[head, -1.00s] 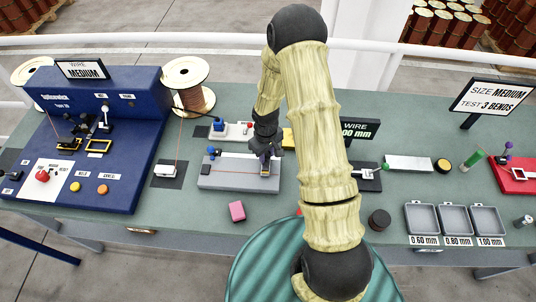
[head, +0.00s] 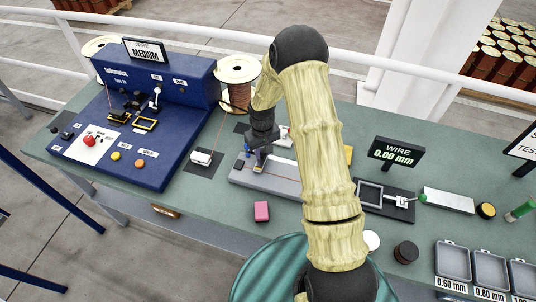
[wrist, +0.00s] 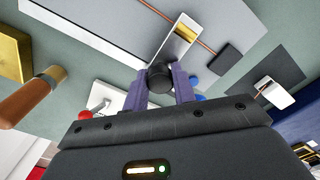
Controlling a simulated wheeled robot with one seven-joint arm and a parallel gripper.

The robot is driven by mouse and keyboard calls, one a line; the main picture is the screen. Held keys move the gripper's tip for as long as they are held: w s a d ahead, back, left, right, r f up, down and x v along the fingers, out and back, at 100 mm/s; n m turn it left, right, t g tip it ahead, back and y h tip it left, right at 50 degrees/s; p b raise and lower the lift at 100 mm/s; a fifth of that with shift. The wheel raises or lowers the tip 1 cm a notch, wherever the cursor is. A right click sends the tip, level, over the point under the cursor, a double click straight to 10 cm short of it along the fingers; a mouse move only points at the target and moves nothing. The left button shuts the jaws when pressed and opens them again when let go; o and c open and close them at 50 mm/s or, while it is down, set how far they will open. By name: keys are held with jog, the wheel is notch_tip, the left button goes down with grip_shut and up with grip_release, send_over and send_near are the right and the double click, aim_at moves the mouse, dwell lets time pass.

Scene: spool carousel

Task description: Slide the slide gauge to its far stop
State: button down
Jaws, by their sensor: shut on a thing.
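The slide gauge (head: 285,184) is a long light grey plate on the bench, in front of my arm in the head view. A copper-coloured wire runs along it. Its pale slider frame (wrist: 181,38) has a round black knob (wrist: 160,76), seen in the wrist view. My gripper (wrist: 161,84) has its purple fingers shut on this knob. In the head view my gripper (head: 260,160) is over the left part of the plate. A dark square block (wrist: 229,58) lies close to the slider on the plate. My arm hides part of the plate's right side.
A white wire guide (head: 201,157) on a dark mat stands left of the plate, beside the blue machine (head: 190,95). A pink block (head: 261,211) lies in front. A wire spool (head: 237,72) stands behind. A display (head: 394,152) stands at right.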

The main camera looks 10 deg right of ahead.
jog(key=shift+w+a, duration=0.2)
jog(key=shift+a, duration=0.1)
jog(key=c, duration=1.1)
grip_release()
jog(key=shift+c, duration=0.2)
notch_tip(320, 180, up, 17)
jog(key=b, duration=0.4)
jog(key=shift+r, duration=0.2)
